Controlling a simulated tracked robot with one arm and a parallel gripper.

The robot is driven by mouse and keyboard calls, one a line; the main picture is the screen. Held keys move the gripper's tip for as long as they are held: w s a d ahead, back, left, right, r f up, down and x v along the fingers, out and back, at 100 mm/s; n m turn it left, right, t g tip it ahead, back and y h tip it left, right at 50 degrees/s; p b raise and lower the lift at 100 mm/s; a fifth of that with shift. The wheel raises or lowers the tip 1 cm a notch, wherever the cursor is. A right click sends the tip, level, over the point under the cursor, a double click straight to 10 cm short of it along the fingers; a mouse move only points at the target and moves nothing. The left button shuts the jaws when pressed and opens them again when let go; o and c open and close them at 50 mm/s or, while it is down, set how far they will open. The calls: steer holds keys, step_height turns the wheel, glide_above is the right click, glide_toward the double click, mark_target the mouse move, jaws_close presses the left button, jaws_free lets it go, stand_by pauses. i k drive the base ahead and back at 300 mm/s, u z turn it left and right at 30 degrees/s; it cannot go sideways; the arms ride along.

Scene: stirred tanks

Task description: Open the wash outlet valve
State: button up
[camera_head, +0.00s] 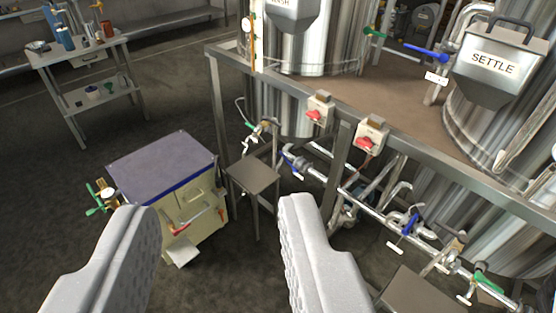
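The steel wash tank (295,100) stands at the top centre in the metal frame. Only part of its WASH label shows, at the top edge. Below it are a small tap with a green handle (247,118) and, on the pipe run, a blue-handled valve (294,161) with a white tag. The tag is too small to read, so I cannot tell for sure which is the wash outlet valve. My gripper (218,206) is open and empty, its two pale fingers wide apart in the foreground. The valves lie beyond and above the fingertips in the picture, apart from them.
A cream cabinet with a purple-grey top (160,163) stands at left. A small stool (252,176) stands below the tap. Red switches (371,142) sit on the frame rail (290,104). The settle tank (470,130) and more valves (408,222) are right.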

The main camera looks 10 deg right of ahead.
mark_target(294, 169)
steer(key=i, duration=0.9)
steer(key=z, duration=0.05)
